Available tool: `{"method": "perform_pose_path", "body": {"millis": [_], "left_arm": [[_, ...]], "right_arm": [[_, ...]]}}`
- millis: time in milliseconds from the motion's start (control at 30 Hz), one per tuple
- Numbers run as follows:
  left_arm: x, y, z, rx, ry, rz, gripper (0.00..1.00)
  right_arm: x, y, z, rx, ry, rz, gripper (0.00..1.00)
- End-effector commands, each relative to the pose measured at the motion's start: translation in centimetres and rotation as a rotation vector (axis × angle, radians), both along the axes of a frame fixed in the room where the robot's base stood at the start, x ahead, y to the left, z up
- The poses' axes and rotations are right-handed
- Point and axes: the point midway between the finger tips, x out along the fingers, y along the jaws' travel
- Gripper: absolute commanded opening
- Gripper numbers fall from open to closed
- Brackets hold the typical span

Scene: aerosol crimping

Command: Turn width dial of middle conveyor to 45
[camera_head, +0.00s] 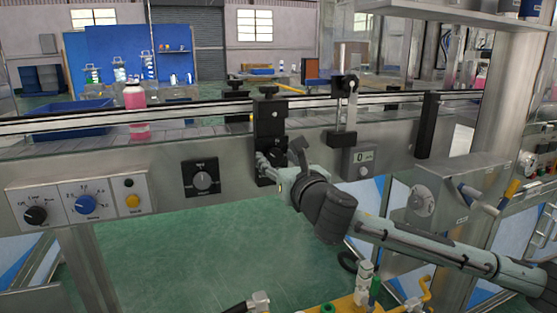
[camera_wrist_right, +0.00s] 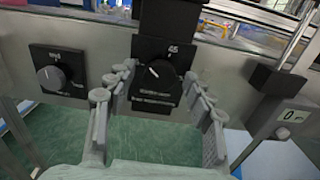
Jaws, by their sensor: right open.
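The width dial (camera_wrist_right: 157,90) is a black knob with a short white pointer line on a black plate, under a black bracket on the conveyor's grey side. In the right wrist view, "45" is printed at the plate's upper right, and the pointer slants toward the upper left. My right gripper (camera_wrist_right: 158,76) is open, its fingers on either side of the dial; I cannot tell whether they touch it. In the head view my right gripper (camera_head: 271,168) is in front of the plate below the black bracket (camera_head: 269,125), mostly hiding the dial. My left gripper is out of view.
A grey digital display box (camera_head: 361,160) is to the right. A pink bottle (camera_head: 134,97) stands at the conveyor. Fittings on a yellow surface (camera_head: 345,303) are below.

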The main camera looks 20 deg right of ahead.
Motion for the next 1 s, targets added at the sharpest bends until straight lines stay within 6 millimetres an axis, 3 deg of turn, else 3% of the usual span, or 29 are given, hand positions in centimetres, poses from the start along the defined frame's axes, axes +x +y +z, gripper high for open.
{"method": "perform_pose_path", "body": {"millis": [67,400,767,1000], "left_arm": [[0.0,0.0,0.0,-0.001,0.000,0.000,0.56],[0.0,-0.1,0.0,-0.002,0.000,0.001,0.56],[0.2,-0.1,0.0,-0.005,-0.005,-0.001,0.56],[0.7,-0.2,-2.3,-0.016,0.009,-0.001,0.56]], "right_arm": [[0.0,0.0,0.0,0.000,0.000,0.000,0.46],[0.0,0.0,0.0,0.000,0.000,-0.001,0.04],[-0.1,0.0,0.0,0.055,0.004,0.000,0.03],[-0.1,0.0,0.0,0.211,0.010,-0.001,0.03]]}}
